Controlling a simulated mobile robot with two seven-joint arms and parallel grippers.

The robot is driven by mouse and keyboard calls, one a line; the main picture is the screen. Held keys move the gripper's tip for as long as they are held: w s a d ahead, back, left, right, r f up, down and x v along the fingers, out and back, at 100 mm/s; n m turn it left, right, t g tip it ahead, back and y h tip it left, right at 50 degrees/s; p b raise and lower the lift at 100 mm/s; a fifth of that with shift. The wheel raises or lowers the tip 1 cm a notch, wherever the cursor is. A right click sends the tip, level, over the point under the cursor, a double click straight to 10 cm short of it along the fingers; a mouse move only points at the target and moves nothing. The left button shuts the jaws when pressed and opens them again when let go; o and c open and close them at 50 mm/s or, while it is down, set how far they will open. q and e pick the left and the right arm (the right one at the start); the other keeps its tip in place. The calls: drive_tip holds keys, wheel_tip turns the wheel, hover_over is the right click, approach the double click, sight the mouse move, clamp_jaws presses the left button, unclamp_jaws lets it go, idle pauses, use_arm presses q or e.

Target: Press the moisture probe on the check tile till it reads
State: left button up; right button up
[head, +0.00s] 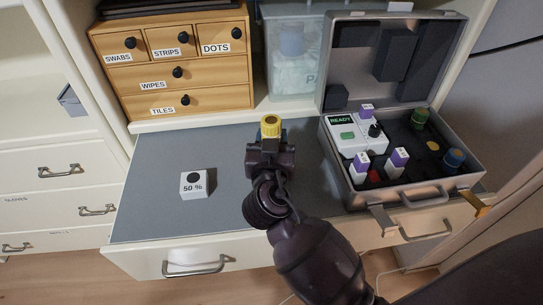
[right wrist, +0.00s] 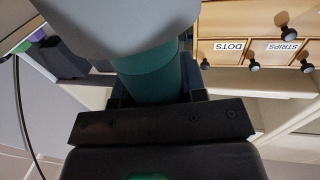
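The check tile (head: 193,188) is a small white block marked "50 %" with a black round spot on top. It sits on the grey mat at left. My right gripper (head: 270,149) is above the mat, right of the tile and clear of it. It is shut on a yellow-topped probe (head: 271,126). In the right wrist view, the probe's teal body (right wrist: 152,78) is between the fingers and its wide grey end (right wrist: 120,22) sticks out. A white reader (head: 353,134) showing "READY" stands in the open case. My left gripper is not in view.
The grey case (head: 421,198) holds white-and-purple bottles, green-topped and blue-topped pieces, and red and yellow discs. A wooden drawer unit (head: 213,76) and a clear bin (head: 292,95) stand behind. The grey mat (head: 222,150) is free around the tile.

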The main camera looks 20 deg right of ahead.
sight(272, 115)
drive_tip(key=c, duration=0.4)
drive_tip(key=shift+r, duration=0.1)
drive_tip(key=shift+c, duration=0.2)
wheel_tip(272, 115, up, 10)
drive_tip(key=p, duration=0.2)
drive_tip(key=shift+p, duration=0.4)
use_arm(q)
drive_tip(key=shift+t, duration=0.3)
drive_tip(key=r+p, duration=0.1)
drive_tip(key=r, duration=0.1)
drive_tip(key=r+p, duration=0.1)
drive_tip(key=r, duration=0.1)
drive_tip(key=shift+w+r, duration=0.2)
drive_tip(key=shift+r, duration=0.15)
use_arm(e)
wheel_tip(272, 115, up, 10)
use_arm(q)
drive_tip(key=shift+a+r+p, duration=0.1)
drive_tip(key=shift+p, duration=0.25)
use_arm(e)
drive_tip(key=shift+r, duration=0.1)
